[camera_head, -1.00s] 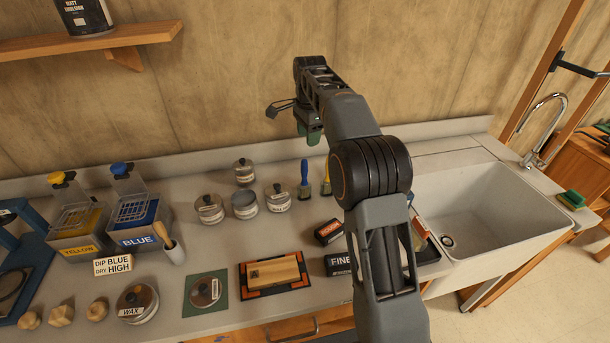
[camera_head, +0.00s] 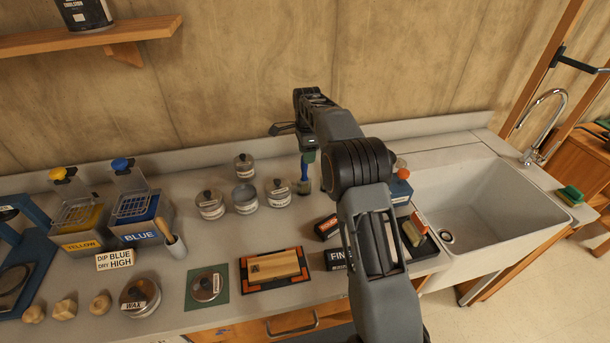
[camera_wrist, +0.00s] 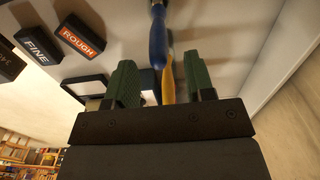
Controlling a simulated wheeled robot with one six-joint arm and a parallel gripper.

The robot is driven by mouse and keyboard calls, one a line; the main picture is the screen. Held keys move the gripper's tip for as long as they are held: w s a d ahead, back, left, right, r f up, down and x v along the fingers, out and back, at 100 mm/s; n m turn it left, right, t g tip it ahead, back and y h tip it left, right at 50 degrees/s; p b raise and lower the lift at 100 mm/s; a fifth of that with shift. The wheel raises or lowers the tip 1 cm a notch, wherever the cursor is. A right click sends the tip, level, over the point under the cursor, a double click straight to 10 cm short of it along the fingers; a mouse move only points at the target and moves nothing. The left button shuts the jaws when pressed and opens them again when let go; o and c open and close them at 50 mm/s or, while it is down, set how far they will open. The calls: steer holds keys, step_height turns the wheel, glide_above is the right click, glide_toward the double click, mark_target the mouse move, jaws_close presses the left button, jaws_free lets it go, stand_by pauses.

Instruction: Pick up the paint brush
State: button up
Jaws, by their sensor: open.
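A paint brush with a blue handle (camera_head: 304,172) stands upright at the back of the counter, its bristle end down. My gripper (camera_head: 307,151) is open and empty at the top of this handle. In the wrist view the blue handle (camera_wrist: 158,38) comes down from the top edge, in line with the gap between the green fingers of my gripper (camera_wrist: 161,84). A second brush with a yellow handle (camera_wrist: 168,78) also shows in that gap; depth is hard to judge. The yellow brush is hidden behind my arm in the head view.
Round tins (camera_head: 245,198) stand left of the blue brush. FINE (camera_head: 338,260) and ROUGH (camera_head: 327,227) blocks lie in front. A blue container (camera_head: 399,190) and the sink (camera_head: 470,205) are to the right. A back ledge (camera_head: 230,149) runs along the wall.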

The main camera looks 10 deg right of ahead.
steer(key=p, duration=0.1)
glide_above(306, 179)
steer(key=shift+w+d+f, duration=0.1)
steer(key=shift+w+f, duration=0.15)
steer(key=shift+f, duration=1.05)
steer(key=shift+w+d+f, duration=0.1)
steer(key=shift+w+f, duration=0.1)
steer(key=shift+f, duration=1.05)
jaws_close()
